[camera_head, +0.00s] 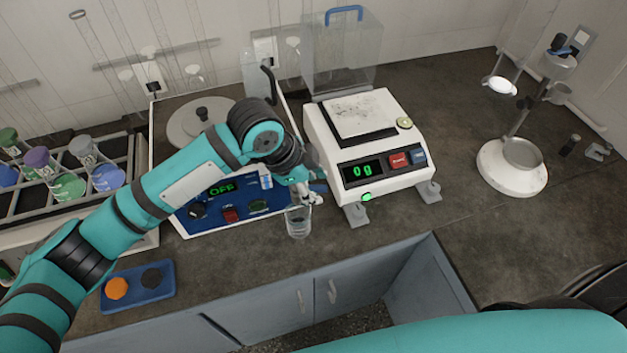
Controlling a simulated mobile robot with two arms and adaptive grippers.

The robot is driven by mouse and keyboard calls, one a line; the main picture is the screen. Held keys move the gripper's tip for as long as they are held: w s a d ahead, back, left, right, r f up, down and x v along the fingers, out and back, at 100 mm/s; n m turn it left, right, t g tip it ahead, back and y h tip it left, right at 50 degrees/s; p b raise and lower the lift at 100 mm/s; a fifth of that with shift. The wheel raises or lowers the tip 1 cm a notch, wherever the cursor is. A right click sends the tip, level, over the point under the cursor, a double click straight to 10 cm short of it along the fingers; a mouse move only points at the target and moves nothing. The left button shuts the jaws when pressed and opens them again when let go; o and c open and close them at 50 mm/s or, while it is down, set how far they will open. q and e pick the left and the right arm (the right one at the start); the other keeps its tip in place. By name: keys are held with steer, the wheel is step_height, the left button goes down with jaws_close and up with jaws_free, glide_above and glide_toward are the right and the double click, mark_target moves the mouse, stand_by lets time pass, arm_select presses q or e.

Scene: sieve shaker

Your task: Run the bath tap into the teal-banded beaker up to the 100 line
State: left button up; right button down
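A small clear beaker (298,224) is near the counter's front edge, between the bath and the balance. Its band and lines are too small to make out. My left gripper (303,197) points down at the beaker's rim, and its fingers are small and partly hidden by the wrist. I cannot tell whether they grip the beaker, or whether it rests on the counter. The white water bath (172,215) has a blue panel with a green display reading OFF. My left arm crosses in front of it. I cannot make out its tap clearly near the gripper. My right gripper is out of view.
A balance (384,178) reading 0 g stands right of the beaker. A tube rack (140,185) is at the left, and a blue tray (168,294) with orange and dark pieces is at the front left. A white-based stand (512,181) is at the right. Counter between balance and stand is clear.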

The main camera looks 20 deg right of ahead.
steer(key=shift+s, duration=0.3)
arm_select(q)
jaws_close()
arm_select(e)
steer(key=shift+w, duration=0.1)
